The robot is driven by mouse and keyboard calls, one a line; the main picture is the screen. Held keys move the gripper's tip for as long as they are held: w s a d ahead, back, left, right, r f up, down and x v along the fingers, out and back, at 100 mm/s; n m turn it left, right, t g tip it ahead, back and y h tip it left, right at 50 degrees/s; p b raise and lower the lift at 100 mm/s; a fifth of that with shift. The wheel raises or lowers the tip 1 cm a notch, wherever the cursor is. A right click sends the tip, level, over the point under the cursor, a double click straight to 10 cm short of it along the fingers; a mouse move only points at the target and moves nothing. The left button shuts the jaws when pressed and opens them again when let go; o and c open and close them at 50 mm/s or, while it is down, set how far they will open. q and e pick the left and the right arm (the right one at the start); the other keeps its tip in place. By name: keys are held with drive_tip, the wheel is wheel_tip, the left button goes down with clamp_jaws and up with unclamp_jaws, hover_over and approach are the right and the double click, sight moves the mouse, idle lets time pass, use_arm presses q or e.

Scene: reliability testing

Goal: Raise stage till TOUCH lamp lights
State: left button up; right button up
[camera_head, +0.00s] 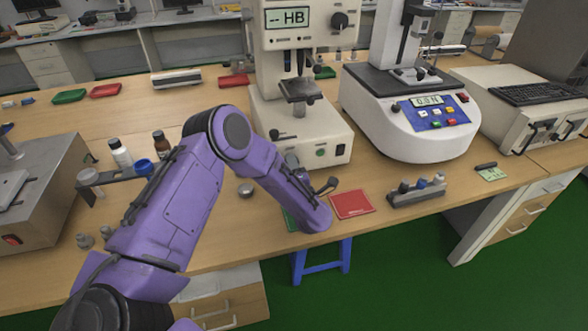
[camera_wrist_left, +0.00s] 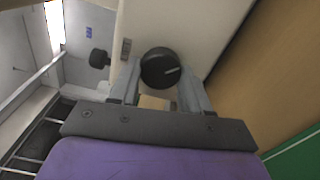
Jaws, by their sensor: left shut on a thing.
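The hardness tester (camera_head: 300,30) stands on the bench with "-- HB" on its display (camera_head: 287,17). Its small dark stage (camera_head: 300,90) sits below the indenter, with a gap that I cannot judge exactly. My left gripper (camera_head: 291,160) is at the front of the tester base (camera_head: 305,125), partly hidden by my purple arm. In the left wrist view my left gripper (camera_wrist_left: 158,88) is shut on a round black knob (camera_wrist_left: 159,68) with a white line, one finger at each side. A green button (camera_head: 320,152) shows on the base front; I cannot make out a lit TOUCH lamp. My right gripper is not in view.
A white force tester (camera_head: 410,115) stands to the right. A red mat (camera_head: 352,204) and a small grey rack (camera_head: 417,191) lie near the front edge. Bottles (camera_head: 121,154) stand left of my arm.

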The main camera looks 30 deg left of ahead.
use_arm(q)
drive_tip(key=m, duration=0.6)
drive_tip(key=shift+w+r+m, duration=0.1)
drive_tip(key=shift+r+m, duration=0.05)
drive_tip(key=shift+m, duration=2.95)
drive_tip(key=o, duration=1.1)
drive_tip(key=b+v, duration=0.1)
drive_tip(key=v, duration=0.9)
drive_tip(key=shift+d, duration=0.25)
